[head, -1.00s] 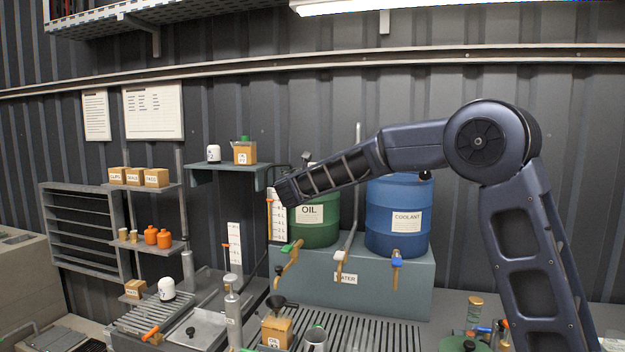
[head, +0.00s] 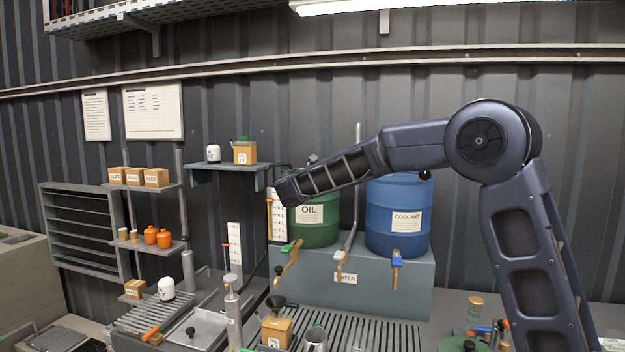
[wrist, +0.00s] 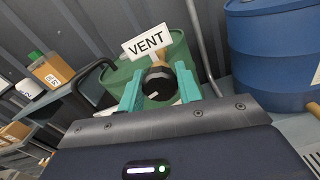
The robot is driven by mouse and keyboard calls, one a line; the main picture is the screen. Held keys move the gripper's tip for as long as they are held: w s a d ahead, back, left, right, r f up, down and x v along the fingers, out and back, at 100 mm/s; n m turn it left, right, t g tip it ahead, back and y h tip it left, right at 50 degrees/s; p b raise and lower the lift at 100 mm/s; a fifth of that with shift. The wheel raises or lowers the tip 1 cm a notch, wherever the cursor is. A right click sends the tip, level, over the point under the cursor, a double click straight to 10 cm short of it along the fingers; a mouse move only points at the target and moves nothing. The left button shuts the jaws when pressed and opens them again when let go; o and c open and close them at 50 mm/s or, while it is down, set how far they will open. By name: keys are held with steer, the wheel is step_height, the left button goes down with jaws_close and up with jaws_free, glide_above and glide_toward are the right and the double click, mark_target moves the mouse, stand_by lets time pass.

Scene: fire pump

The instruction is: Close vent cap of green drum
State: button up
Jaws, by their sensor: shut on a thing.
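The green drum (head: 318,232), labelled OIL, stands on a grey-green tank. In the wrist view its green body (wrist: 176,50) is just beyond my gripper (wrist: 159,88). A white VENT sign (wrist: 146,41) stands above a dark round cap (wrist: 157,80) at the drum's top. My gripper's two teal fingers are on either side of this cap and shut on it. In the head view my arm's end covers the drum's upper left, and the fingers and cap cannot be made out clearly. Whether the cap is fully seated cannot be told.
The blue COOLANT drum (head: 388,240) stands right of the green drum. A grey pipe (head: 350,225) rises between them. The tank (head: 420,285) has several taps in front.

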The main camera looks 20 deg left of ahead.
steer(key=m, duration=0.5)
steer(key=shift+m, duration=0.3)
steer(key=m, duration=1.1)
steer(key=shift+f, duration=0.1)
steer(key=shift+m, duration=2.1)
steer(key=shift+f, duration=0.1)
steer(key=o, duration=1)
steer(key=s, duration=1)
steer(key=shift+s, duration=0.4)
